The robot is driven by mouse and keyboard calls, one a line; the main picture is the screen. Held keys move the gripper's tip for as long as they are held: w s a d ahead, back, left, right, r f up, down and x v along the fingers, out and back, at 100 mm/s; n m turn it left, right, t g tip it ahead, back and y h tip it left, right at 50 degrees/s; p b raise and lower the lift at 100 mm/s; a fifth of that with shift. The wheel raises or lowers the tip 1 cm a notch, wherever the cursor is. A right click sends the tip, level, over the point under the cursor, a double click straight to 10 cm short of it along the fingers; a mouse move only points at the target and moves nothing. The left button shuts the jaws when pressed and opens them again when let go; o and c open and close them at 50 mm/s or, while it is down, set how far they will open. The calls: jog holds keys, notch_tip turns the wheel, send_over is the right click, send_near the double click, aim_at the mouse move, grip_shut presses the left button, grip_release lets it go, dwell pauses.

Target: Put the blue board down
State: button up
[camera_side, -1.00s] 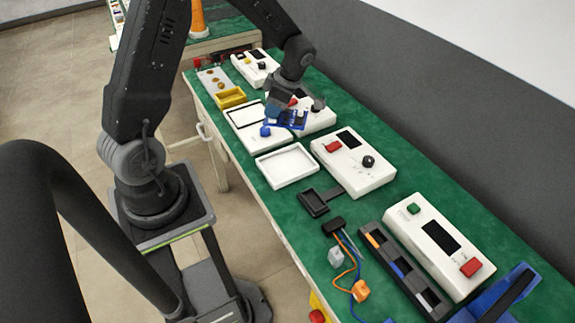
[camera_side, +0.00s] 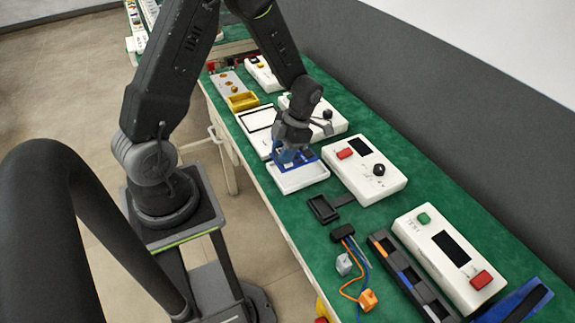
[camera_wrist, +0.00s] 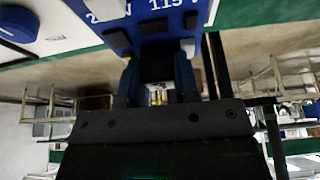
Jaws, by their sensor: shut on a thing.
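The blue board (camera_side: 305,155) is in my gripper (camera_side: 287,158), over the back part of the shallow white tray (camera_side: 300,182). I cannot tell whether the board touches the tray. In the wrist view the blue board (camera_wrist: 125,38) fills the top middle, with white print and dark parts on it. The fingers of my gripper (camera_wrist: 157,72) are shut on its near edge. In the side view my gripper hides part of the board.
A white case with a blue knob stands just behind the tray. A white unit (camera_side: 363,172) with a red button and black knob is close on the right. A small black holder (camera_side: 323,208) lies in front.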

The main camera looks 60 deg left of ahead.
aim_at(287, 175)
jog(key=shift+w+d+f, duration=0.35)
jog(key=shift+d+f, duration=0.1)
jog(key=shift+d, duration=0.05)
jog(key=shift+f, duration=1.9)
jog(key=shift+f, duration=0.1)
jog(key=o, duration=1)
